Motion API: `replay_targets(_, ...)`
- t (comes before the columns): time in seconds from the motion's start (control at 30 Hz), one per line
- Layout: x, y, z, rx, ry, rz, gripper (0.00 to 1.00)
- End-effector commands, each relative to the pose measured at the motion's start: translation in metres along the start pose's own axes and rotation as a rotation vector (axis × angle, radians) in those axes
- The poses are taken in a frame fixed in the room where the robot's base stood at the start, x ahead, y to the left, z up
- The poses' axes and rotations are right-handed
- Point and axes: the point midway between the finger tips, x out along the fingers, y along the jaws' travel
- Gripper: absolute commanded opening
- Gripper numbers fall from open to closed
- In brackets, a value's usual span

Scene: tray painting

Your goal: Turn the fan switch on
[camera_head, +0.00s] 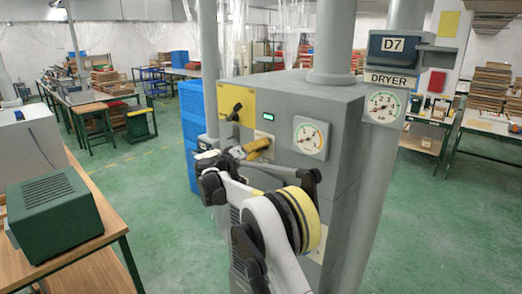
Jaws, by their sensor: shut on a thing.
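The grey dryer cabinet (325,95) stands in the middle, with a cream switch plate (266,136) on its front panel below a small green display. My gripper (258,149) reaches up to this plate and is shut on the switch there. A yellow part shows between my dark wrist and the plate. The switch is mostly hidden, so its position cannot be told. A black rotary handle (236,112) sits on a yellow plate (236,97) to the upper left, apart from my gripper.
A round gauge (310,138) is right of the switch plate, and another gauge (383,106) sits under the DRYER sign. Blue crates (191,105) are stacked behind the cabinet's left side. A green box (53,213) stands on a wooden bench at left. Green floor between is clear.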

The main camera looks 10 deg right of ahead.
Motion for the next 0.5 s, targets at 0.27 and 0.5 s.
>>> replay_targets(0.27,0.0004,0.0,-0.0009,0.126,0.002,0.001,0.18)
replay_targets(0.5,0.0004,0.0,-0.0012,0.167,0.002,0.001,0.18)
